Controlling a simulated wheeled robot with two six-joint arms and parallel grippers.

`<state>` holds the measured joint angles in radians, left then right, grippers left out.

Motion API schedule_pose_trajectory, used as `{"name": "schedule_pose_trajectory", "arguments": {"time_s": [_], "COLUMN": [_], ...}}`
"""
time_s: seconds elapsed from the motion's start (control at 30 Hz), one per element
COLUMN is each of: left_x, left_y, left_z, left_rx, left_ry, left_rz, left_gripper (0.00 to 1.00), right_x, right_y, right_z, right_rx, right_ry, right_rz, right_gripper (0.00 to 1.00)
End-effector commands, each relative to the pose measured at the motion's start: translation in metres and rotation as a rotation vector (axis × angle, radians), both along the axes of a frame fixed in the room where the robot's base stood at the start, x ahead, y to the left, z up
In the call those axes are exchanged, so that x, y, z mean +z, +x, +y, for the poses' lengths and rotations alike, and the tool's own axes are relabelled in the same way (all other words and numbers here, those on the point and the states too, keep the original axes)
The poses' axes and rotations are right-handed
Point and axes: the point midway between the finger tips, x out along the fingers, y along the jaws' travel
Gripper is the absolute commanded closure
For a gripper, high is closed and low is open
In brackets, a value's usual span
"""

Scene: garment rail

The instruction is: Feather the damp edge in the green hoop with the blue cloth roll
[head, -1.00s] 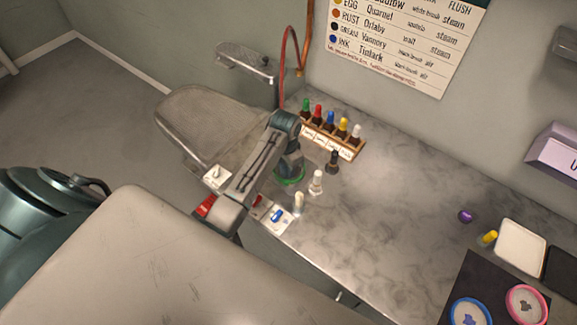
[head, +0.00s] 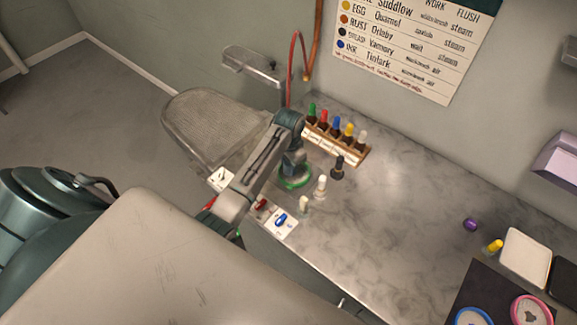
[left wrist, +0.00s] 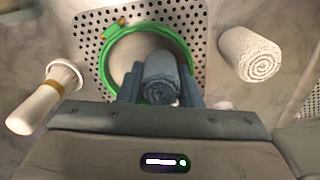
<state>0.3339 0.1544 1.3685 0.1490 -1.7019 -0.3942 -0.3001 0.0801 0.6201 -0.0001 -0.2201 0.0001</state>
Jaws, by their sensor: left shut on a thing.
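The green hoop (left wrist: 112,82) lies on a perforated metal plate (left wrist: 195,50) in the left wrist view, with pale fabric (left wrist: 125,60) inside it. My left gripper (left wrist: 160,90) is shut on the blue cloth roll (left wrist: 162,78), over the near part of the hoop. Whether the roll touches the fabric I cannot tell. In the head view my left gripper (head: 294,170) is above the green hoop (head: 296,184) on the worktop, hiding much of it. The roll and any damp edge cannot be made out there. My right gripper is in neither view.
A white cloth roll (left wrist: 250,55) and a pale-handled brush (left wrist: 45,100) flank the plate. Several dropper bottles stand in a wooden rack (head: 338,147) behind the hoop; a dark bottle (head: 338,168) and a white one (head: 321,187) stand nearby. The middle worktop (head: 395,215) is clear.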

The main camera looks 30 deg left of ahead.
Motion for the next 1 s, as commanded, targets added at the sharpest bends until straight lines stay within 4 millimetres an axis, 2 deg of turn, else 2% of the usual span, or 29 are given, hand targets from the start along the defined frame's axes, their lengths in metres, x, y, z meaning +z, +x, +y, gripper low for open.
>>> {"name": "schedule_pose_trajectory", "arguments": {"time_s": [0.6,1.0], "left_x": [0.002,0.0], "left_y": [0.017,0.022], "left_z": [-0.004,-0.015], "left_rx": [0.0,-0.001], "left_ry": [0.0,0.0], "left_rz": [-0.002,-0.001], "left_gripper": [0.89,0.89], "right_x": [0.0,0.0], "right_y": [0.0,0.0], "right_z": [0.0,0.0], "right_rx": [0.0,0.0], "right_ry": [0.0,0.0], "right_rz": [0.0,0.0], "right_gripper": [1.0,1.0]}}
